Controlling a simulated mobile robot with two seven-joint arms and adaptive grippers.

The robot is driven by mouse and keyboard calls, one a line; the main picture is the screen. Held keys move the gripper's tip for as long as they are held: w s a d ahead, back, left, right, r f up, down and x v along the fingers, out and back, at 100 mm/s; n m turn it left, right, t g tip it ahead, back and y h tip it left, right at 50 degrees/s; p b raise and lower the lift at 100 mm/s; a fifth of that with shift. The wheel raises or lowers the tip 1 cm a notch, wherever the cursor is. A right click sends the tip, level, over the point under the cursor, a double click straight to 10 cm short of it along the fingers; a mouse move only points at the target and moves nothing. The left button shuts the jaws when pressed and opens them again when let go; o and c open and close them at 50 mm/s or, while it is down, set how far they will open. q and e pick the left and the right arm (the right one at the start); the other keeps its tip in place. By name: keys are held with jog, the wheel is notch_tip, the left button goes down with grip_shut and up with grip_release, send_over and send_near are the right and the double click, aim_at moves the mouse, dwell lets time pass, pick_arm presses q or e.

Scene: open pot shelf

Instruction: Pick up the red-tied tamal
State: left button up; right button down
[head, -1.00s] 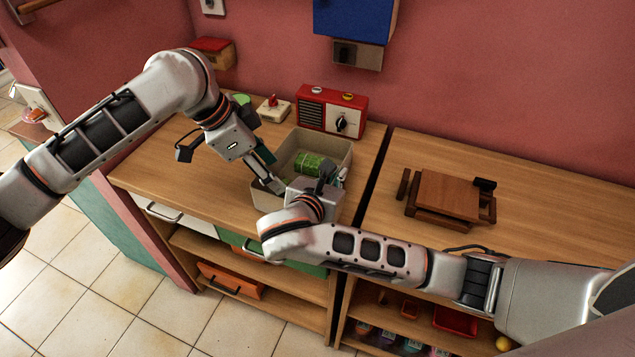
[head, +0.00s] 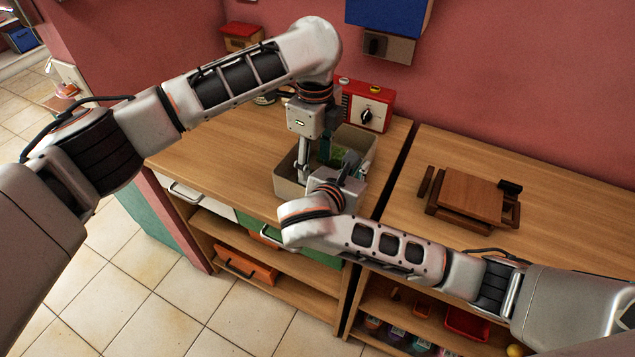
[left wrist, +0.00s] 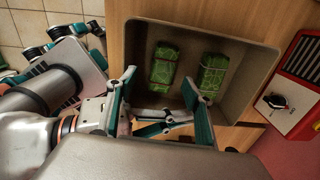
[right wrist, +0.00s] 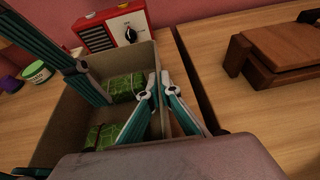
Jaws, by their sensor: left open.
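Two green wrapped tamales lie in a beige bin (left wrist: 237,119), one on the left (left wrist: 163,66) and one on the right (left wrist: 213,73) in the left wrist view.
A red and white radio-like box (head: 366,106) stands behind the bin. A dark wooden stand (head: 472,196) sits on the right counter (head: 575,230), across a gap. Green and purple round containers (right wrist: 37,72) stand beyond the bin. The left counter's front (head: 215,165) is clear.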

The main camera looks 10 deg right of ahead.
pick_arm(q)
jog(key=shift+w+d+f, duration=0.1)
jog(key=shift+d+f, duration=0.05)
jog(key=shift+f, duration=1.45)
jog(key=shift+w+d+f, duration=0.1)
jog(key=shift+d+f, duration=0.05)
jog(key=shift+f, duration=1.4)
jog(key=c, duration=1.3)
